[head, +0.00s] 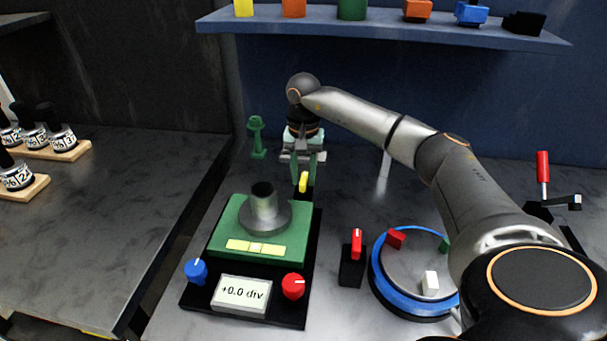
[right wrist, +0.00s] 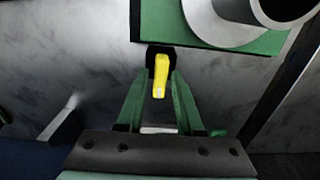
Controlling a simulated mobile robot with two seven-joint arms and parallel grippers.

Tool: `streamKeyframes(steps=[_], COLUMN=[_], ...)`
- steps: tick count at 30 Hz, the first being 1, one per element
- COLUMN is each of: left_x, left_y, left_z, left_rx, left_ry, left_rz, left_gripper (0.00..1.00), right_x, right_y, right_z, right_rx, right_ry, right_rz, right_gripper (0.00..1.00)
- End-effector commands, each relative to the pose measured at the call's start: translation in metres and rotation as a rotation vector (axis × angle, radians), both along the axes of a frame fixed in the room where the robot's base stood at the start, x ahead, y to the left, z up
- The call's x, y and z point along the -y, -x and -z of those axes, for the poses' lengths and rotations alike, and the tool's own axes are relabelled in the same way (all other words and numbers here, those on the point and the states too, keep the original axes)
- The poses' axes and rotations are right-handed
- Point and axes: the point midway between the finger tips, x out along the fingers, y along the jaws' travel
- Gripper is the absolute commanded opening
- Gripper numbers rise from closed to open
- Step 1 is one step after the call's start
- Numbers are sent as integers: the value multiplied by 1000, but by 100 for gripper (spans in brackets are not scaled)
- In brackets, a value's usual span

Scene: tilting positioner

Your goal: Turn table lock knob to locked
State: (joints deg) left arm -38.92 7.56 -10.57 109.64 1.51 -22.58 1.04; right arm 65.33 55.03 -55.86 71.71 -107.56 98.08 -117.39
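The positioner's green tilting table (head: 225,229) stands on a black base, with a metal cylinder (head: 264,205) on it. A yellow knob (head: 303,182) with a lever shape sits on a small black block at the table's back right. No lock label is readable. My right gripper (head: 307,177) is above and behind this knob, pointing down. In the right wrist view, the yellow knob (right wrist: 160,75) lies between the ends of the open green fingers (right wrist: 160,88). I cannot tell whether a finger touches it. My left gripper is not in view.
At the base's front are a blue knob (head: 196,271), a display (head: 241,294) reading "+0.0 div" and a red knob (head: 293,286). A red lever (head: 357,243) and a blue-rimmed disc (head: 381,285) stand to the right. A green stand (head: 257,138) is behind; a shelf (head: 380,28) hangs above.

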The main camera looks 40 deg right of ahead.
Motion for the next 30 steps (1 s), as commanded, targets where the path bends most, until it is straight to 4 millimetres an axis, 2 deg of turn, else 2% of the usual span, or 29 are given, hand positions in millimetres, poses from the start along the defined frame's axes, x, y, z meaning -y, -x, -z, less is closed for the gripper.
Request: streamKeyframes(steps=[1,9,23,30], left_x=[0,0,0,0], left_y=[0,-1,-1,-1], left_z=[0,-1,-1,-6], left_rx=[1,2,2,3], left_ry=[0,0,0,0], left_rz=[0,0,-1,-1], left_gripper=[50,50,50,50], right_x=[0,0,0,0], right_y=[0,0,0,0], right_z=[0,0,-1,-2], right_rx=[0,0,0,0], right_ry=[0,0,0,0], right_rz=[0,0,7,79], right_gripper=[29,0,0,0])
